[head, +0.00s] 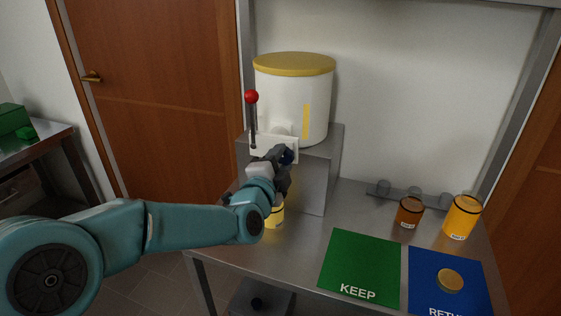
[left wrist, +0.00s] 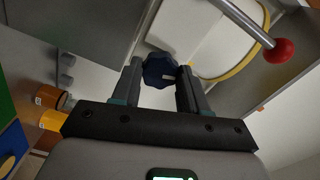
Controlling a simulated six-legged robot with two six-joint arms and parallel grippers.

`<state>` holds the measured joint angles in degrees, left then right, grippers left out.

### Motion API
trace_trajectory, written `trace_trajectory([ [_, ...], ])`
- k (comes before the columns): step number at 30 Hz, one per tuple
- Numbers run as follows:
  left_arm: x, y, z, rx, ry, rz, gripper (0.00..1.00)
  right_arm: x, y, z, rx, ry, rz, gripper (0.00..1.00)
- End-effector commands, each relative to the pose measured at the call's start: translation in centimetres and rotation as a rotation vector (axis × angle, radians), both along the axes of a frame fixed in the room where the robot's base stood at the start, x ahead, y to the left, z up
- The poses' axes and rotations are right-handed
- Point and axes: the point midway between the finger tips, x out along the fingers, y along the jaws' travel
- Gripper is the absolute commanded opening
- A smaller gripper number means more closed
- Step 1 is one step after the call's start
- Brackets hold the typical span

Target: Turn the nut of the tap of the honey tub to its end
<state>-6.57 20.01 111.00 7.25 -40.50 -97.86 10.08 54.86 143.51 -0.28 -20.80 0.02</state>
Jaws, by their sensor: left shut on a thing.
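The honey tub (head: 291,103) is white with a yellow lid and stands on a grey metal block. A tap sits at its front, with an upright lever ending in a red ball (head: 251,97). The red ball also shows in the left wrist view (left wrist: 279,50). The nut is a dark blue lobed knob (left wrist: 160,70), seen between my left gripper's fingers (left wrist: 161,85). In the head view my left gripper (head: 282,160) is at the tap's front, shut on the nut (head: 288,157), which it partly hides. My right gripper is in neither view.
A yellow jar (head: 274,217) stands below the tap, partly behind my left arm. A green KEEP mat (head: 360,266) and a blue mat (head: 440,295) with a round gold lid (head: 450,281) lie in front. A brown jar (head: 408,214) and an orange jar (head: 461,218) stand at right.

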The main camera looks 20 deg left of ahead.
Motion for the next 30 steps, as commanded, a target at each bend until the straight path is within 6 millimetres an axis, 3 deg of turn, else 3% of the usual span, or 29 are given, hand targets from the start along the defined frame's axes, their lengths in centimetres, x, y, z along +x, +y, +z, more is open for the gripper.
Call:
trace_trajectory([
  [12, 0.01, 0.11, 0.04, 0.255, -0.008, 0.002, 0.13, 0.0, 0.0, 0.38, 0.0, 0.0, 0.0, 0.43],
  [30, 0.02, 0.14, 0.11, 0.325, -0.013, 0.004, 0.13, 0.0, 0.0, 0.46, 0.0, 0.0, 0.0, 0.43],
])
